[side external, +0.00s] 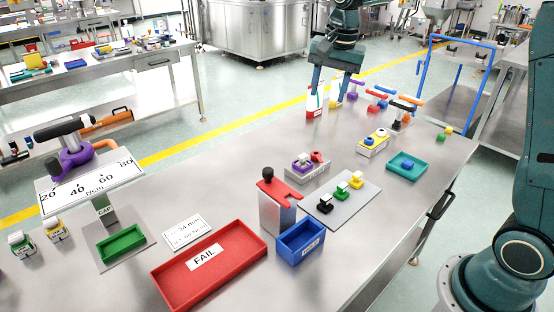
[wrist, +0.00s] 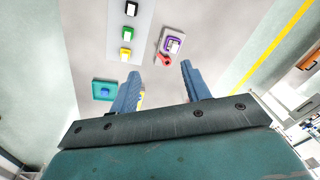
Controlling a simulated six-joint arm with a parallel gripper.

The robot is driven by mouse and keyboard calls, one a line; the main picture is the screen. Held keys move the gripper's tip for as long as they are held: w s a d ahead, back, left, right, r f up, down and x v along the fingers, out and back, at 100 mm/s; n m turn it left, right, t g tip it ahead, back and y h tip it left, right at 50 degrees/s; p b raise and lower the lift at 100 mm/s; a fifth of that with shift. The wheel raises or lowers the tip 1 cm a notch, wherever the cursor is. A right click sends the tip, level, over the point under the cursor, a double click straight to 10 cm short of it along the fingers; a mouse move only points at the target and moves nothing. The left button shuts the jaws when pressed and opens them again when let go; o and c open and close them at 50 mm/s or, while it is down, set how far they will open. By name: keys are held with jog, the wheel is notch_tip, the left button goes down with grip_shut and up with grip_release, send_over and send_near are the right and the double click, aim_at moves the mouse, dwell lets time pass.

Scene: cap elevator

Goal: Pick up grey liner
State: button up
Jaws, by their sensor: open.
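I cannot pick out a grey liner with certainty. In the side external view, a pale block (side external: 307,174) carries a purple ring-like part (side external: 301,161) with a white or pale grey piece in it, and a red part (side external: 317,156). The same purple part (wrist: 167,46) and red part (wrist: 164,60) show in the wrist view, just beyond the fingertips. My gripper (side external: 329,92) points down above the far side of the table, open and empty. Its two blue-grey fingers (wrist: 160,73) stand apart in the wrist view. A yellow thing is partly hidden behind the left finger.
A grey plate (side external: 355,213) holds black, green and yellow parts. A teal tray (side external: 407,173) holds a blue part. Red-and-white and yellow containers stand beneath my gripper. A red FAIL tray (side external: 225,275), blue bin (side external: 300,243) and metal post (side external: 277,210) stand nearer. Coloured-handled tools stand far right.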

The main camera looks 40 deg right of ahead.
jog(key=w+d+f+m+g, duration=0.1)
jog(key=w+d+f+m, duration=0.1)
jog(key=w+f, duration=0.3)
jog(key=w+d+f+m, duration=0.3)
jog(key=w+f+m, duration=0.1)
jog(key=f, duration=0.3)
jog(key=shift+w+g, duration=0.4)
jog(key=shift+w, duration=0.5)
jog(key=shift+f, duration=0.15)
send_over(303, 155)
jog(key=shift+s+a+f, duration=0.1)
jog(key=shift+f, duration=2)
jog(key=shift+s+f, duration=0.1)
jog(key=shift+f, duration=1.95)
jog(key=shift+w+f, duration=0.1)
jog(key=shift+f, duration=2.5)
